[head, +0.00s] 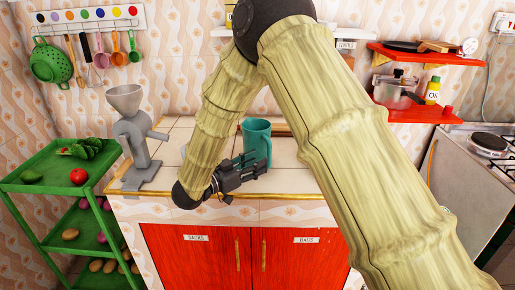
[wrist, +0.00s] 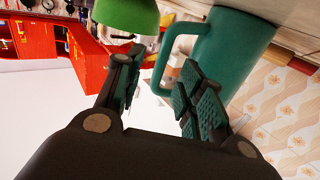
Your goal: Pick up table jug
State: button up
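The teal jug (head: 257,138) stands on the tiled counter, partly hidden behind my gripper (head: 256,166) in the head view. In the wrist view the jug (wrist: 232,48) fills the upper right, with its loop handle (wrist: 168,62) toward the picture's middle. My gripper (wrist: 160,88) is open, with one finger on each side in the wrist view. The handle lies just ahead of and partly between the fingertips. The right finger overlaps the jug's lower part in the picture; I cannot tell whether it touches.
A grey grinder (head: 136,135) stands on the counter to the left. A green shelf cart (head: 60,185) with vegetables is further left, and a stove (head: 480,165) is at right. Red shelves (head: 420,110) hang at the back right. A green rounded object (wrist: 128,14) shows in the wrist view.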

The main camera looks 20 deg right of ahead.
aim_at(260, 148)
jog(key=x, duration=0.4)
jog(key=shift+w+d+p, duration=0.2)
jog(key=shift+p, duration=0.1)
grip_shut()
